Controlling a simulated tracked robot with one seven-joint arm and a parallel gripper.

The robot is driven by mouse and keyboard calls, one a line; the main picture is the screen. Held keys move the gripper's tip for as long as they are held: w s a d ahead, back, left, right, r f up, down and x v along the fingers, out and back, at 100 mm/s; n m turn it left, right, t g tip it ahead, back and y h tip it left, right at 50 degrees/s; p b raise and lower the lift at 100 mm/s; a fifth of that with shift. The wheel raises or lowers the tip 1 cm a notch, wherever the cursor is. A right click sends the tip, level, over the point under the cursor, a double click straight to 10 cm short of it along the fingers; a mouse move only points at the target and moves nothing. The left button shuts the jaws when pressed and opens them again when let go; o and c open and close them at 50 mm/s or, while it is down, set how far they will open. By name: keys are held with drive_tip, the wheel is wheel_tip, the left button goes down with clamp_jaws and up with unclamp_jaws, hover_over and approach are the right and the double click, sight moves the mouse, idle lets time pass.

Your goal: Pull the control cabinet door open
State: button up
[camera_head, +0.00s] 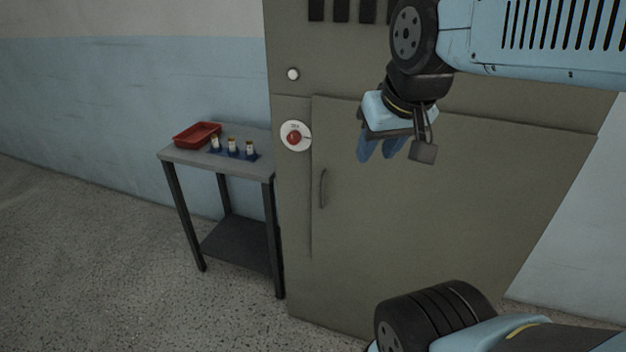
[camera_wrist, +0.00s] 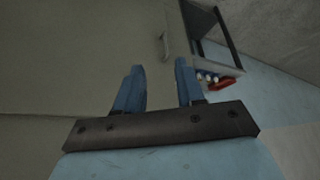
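The control cabinet (camera_head: 290,220) is a tall grey-olive box, and its door (camera_head: 450,200) looks closed. The door's dark vertical handle (camera_head: 323,188) is near its left edge. My gripper (camera_head: 378,152) is in front of the upper door, to the right of and above the handle, and apart from it. In the wrist view, the two blue fingers of my gripper (camera_wrist: 160,82) are spread with nothing between them. The handle (camera_wrist: 166,38) shows near the top of that view, beyond the fingertips.
A red knob on a white disc (camera_head: 294,137) and a white button (camera_head: 292,74) are on the cabinet front. A side table (camera_head: 262,170) stands left of the cabinet with a red tray (camera_head: 197,135) and several small bottles (camera_head: 232,147). The floor (camera_head: 120,270) at left is clear.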

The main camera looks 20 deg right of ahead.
drive_tip(key=shift+a, duration=0.1)
drive_tip(key=shift+w, duration=0.1)
drive_tip(key=m+g+h, duration=0.2)
drive_tip(key=m+h, duration=0.1)
drive_tip(key=m, duration=0.6)
approach(321, 188)
drive_tip(key=shift+x, duration=5.8)
drive_tip(key=shift+c, duration=0.3)
clamp_jaws()
